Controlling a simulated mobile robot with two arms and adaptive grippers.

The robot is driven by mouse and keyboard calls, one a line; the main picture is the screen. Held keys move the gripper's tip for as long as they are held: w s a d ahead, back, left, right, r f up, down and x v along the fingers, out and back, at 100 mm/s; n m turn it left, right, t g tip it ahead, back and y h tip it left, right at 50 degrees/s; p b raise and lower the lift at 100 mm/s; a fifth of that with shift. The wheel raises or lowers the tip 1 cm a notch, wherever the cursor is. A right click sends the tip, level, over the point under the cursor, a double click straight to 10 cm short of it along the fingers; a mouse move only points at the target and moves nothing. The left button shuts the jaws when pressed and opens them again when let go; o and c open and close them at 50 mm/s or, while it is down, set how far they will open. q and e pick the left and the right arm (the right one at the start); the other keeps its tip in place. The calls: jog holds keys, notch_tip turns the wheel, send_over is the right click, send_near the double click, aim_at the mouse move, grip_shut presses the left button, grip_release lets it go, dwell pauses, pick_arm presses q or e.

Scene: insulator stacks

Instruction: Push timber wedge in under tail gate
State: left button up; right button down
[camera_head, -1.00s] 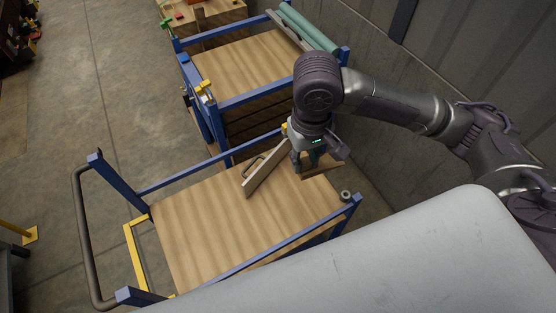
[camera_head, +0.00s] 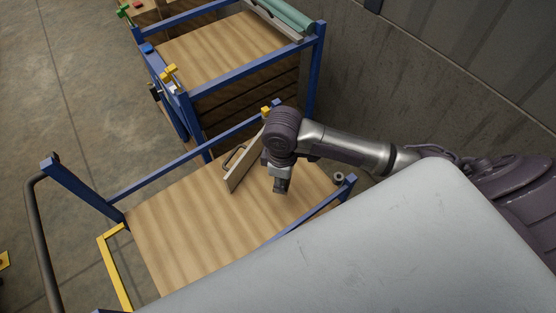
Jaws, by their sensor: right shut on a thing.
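My right gripper (camera_head: 281,185) hangs fingers-down over the wooden deck of the near blue cart (camera_head: 190,235). It is shut; the timber wedge it holds is largely hidden behind the fingers and wrist. Left of it, a narrow pale board with a dark handle (camera_head: 241,172), which looks like the tail gate, stands tilted on the deck. Its upper end is partly covered by my right arm. I cannot tell whether wedge and board touch. My left gripper is not in view.
A second blue cart (camera_head: 225,48) with a wooden top stands behind, with green rolls (camera_head: 283,14) on it. A small grey round part (camera_head: 339,178) sits at the near cart's right corner. The deck's left half is clear. A grey wall stands at right.

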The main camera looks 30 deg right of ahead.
jog(key=w+d+f+n+b, duration=0.1)
jog(key=w+d+f+n, duration=0.35)
jog(key=w+n, duration=0.75)
jog(key=s+f+n+b, duration=0.1)
jog(key=f+b, duration=0.3)
jog(key=s+f+b, duration=0.1)
jog(key=f+b, duration=0.3)
jog(key=s+f+n+b, duration=0.1)
jog(key=f+b, duration=0.3)
jog(key=b, duration=0.1)
jog(key=shift+s+a+f+n, duration=0.2)
jog(key=shift+a+f+n, duration=0.1)
jog(key=shift+a, duration=0.1)
jog(key=shift+w+a+r, duration=0.2)
jog(key=shift+w, duration=0.1)
jog(key=shift+w+a, duration=0.35)
jog(key=shift+w, duration=0.25)
jog(key=shift+w+a, duration=0.15)
jog(key=shift+w, duration=0.05)
jog(key=shift+w+a, duration=0.35)
jog(key=shift+w, duration=0.25)
jog(key=shift+w+a, duration=0.35)
jog(key=shift+w, duration=0.25)
